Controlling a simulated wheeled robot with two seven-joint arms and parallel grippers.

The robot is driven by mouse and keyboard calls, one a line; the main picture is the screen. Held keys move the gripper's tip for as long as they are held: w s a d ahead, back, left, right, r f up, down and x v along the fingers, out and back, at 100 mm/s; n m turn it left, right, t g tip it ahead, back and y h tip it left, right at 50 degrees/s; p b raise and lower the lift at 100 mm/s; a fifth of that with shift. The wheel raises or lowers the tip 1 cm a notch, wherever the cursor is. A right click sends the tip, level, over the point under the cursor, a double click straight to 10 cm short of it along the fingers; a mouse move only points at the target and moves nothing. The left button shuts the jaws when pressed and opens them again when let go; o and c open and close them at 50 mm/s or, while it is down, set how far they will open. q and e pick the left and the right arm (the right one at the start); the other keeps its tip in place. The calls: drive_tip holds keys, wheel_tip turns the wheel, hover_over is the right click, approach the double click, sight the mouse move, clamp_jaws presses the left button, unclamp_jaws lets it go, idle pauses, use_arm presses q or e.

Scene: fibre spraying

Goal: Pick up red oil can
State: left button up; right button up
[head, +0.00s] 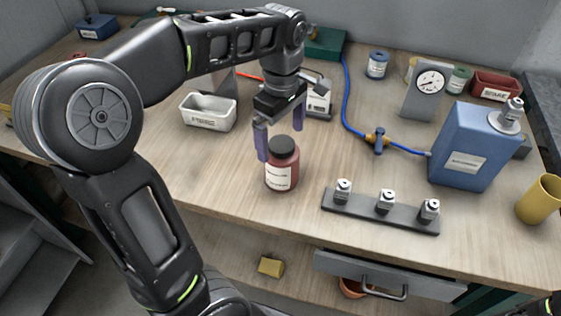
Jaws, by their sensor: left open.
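The red oil can (282,176), a dark red round container with a black cap and a white label, stands upright on the wooden workbench near its front edge. My left gripper (280,129) points down at the can with its purple fingers apart. One finger shows at the left of the black cap, the other higher up at its right. I cannot tell whether either finger touches the can. Nothing shows held in the jaws.
A rack with three metal fittings (381,210) lies right of the can. A blue tank (471,146) with a blue hose stands farther right, a gauge (427,91) behind. A white bin (208,112) sits left. A drawer (390,276) stands open below the front edge.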

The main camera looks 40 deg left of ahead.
sight(282, 156)
use_arm(q)
drive_tip(key=shift+f, duration=0.9)
drive_tip(key=shift+f, duration=0.1)
wheel_tip(282, 156, down, 5)
drive_tip(key=shift+f+p, duration=0.1)
drive_tip(key=shift+p, duration=0.45)
drive_tip(key=shift+c, duration=0.4)
drive_tip(key=c, duration=1.8)
drive_tip(key=shift+o, duration=0.2)
drive_tip(key=shift+w+r, duration=0.1)
drive_tip(key=shift+r, duration=0.1)
wheel_tip(282, 156, up, 10)
drive_tip(key=shift+f+b, duration=0.1)
drive_tip(key=shift+b, duration=0.3)
